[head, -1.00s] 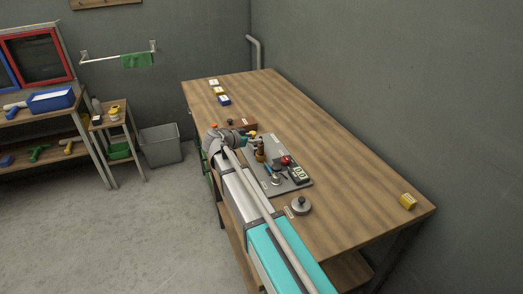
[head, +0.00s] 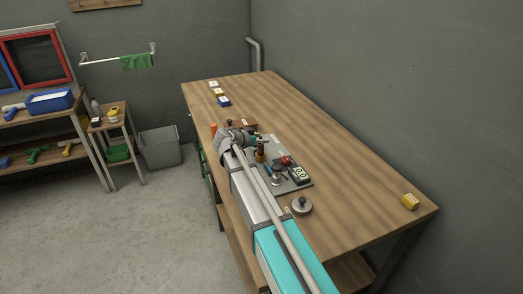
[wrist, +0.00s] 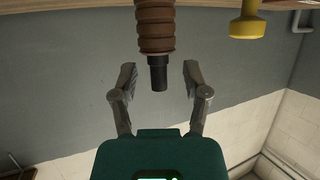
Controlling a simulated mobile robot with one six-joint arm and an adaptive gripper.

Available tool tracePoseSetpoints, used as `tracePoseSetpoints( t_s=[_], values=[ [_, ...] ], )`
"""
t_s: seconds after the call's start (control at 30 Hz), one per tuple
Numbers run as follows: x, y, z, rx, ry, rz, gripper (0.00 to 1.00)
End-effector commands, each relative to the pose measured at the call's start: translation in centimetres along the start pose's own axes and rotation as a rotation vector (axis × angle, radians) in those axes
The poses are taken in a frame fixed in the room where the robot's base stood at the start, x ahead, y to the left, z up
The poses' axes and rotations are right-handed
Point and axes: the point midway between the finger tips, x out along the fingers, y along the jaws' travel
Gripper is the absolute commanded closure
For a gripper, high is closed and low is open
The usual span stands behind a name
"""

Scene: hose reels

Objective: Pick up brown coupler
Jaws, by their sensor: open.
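The brown coupler (wrist: 156,27) is a ribbed brown cylinder with a narrower black end, in the upper middle of the wrist view. In the head view a small brown upright piece (head: 260,155), seemingly the coupler, stands at the far end of a grey board, partly behind my arm. My gripper (wrist: 160,76) is open, one finger on each side of the black end, with a visible gap on both sides. In the head view my gripper (head: 258,143) is small and close to the brown piece; contact cannot be told there.
The grey board (head: 303,183) on the wooden table (head: 345,180) also bears a red knob (head: 286,160) and a meter (head: 300,174). A round metal piece (head: 302,206) lies nearer. A yellow part (wrist: 247,22) hangs into the wrist view at the right. The table's right side is mostly clear.

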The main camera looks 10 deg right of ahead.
Motion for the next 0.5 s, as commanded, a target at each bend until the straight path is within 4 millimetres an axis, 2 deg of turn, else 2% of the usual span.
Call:
tracePoseSetpoints(
  t_s=[0.1, 0.13, 0.43, 0.5],
  values=[
    [-0.02, 0.0, 0.01, 0.0, 0.0, 0.0, 0.4],
    [-0.02, 0.0, 0.01, 0.0, 0.0, 0.0, 0.44],
    [-0.03, -0.01, 0.01, 0.0, 0.0, 0.0, 1.0],
    [-0.04, -0.02, 0.02, 0.0, 0.0, 0.0, 1.0]
  ],
)
